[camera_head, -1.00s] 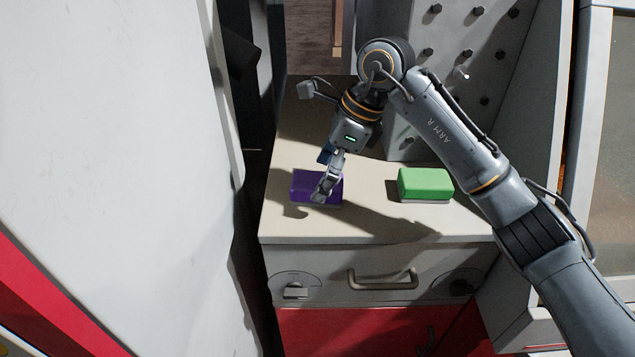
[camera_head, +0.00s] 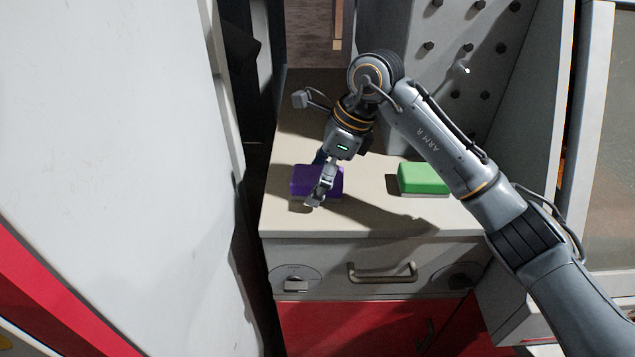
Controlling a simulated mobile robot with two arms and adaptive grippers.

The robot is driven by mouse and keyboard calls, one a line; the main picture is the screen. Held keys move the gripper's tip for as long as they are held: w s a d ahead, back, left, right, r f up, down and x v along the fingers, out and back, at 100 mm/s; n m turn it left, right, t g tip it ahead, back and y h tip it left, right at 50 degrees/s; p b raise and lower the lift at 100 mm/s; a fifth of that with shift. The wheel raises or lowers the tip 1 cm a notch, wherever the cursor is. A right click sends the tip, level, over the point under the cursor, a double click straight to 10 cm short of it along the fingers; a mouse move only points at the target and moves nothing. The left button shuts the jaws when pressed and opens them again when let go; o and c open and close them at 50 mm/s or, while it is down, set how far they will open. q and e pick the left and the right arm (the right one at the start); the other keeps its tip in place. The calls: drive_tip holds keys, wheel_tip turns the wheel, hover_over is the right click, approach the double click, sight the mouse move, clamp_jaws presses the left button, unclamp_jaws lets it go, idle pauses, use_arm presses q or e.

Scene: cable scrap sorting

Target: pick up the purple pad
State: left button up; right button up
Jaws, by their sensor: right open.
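The purple pad (camera_head: 302,180) lies on the beige top of a cabinet, near its left side. My right gripper (camera_head: 315,201) is over the pad, pointing down and toward the front, and hides part of its middle and right. The fingers are open, and I cannot tell whether they touch the pad. My left gripper is not in view.
A green pad (camera_head: 424,178) lies to the right on the same cabinet top (camera_head: 375,222). A grey panel with dark pegs (camera_head: 468,48) stands behind it. A large white surface (camera_head: 110,150) fills the left. The cabinet front has a drawer handle (camera_head: 382,277).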

sight(312, 174)
idle(0.3)
drive_tip(key=c, duration=1.2)
drive_tip(key=shift+c, duration=0.2)
drive_tip(key=shift+r+p, duration=0.2)
drive_tip(key=shift+p, duration=0.15)
wheel_tip(312, 174, up, 3)
drive_tip(key=shift+d+r+b, duration=0.15)
drive_tip(key=shift+r+b, duration=0.05)
drive_tip(key=shift+b, duration=0.85)
drive_tip(key=d+r, duration=0.1)
drive_tip(key=s+d+r, duration=0.1)
drive_tip(key=s+r+b, duration=0.1)
drive_tip(key=r, duration=0.1)
drive_tip(key=shift+s+d+r, duration=0.1)
drive_tip(key=shift+d, duration=0.3)
drive_tip(key=s+d+r+b, duration=0.2)
drive_tip(key=s+d+r, duration=0.3)
drive_tip(key=d, duration=0.3)
drive_tip(key=shift+s+r, duration=0.2)
drive_tip(key=shift+s, duration=0.55)
